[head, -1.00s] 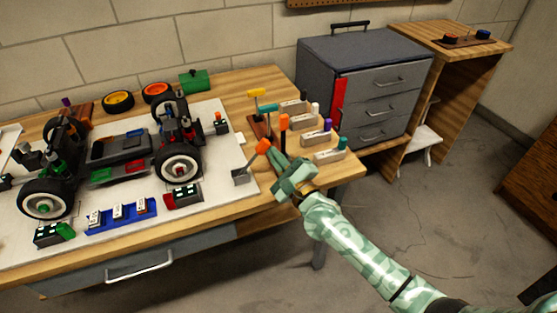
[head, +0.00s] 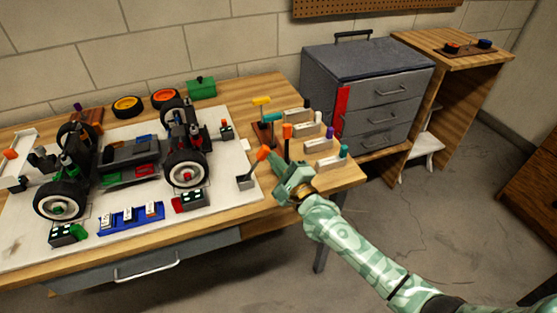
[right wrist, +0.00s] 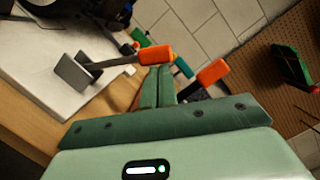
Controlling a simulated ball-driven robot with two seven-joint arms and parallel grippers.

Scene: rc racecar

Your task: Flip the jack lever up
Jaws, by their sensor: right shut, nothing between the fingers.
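The jack lever (head: 255,165) has an orange handle and a thin shaft rising at a slant to the right from a grey base at the right edge of the white board. In the right wrist view the lever's orange handle (right wrist: 156,54) is just beyond the fingertips, with its grey base plate (right wrist: 73,72) to the left. My right gripper (head: 276,161) is shut and empty, just right of the handle. Its closed fingers (right wrist: 158,73) point toward the handle; I cannot tell whether they touch it. My left gripper is not in view.
Tools with orange (head: 287,131), yellow and teal handles stand in a brown rack behind the gripper. Several pale blocks with coloured knobs (head: 326,162) sit to the right. The car chassis (head: 130,150) is on the white board (head: 215,200). Wood is bare near the table's front edge.

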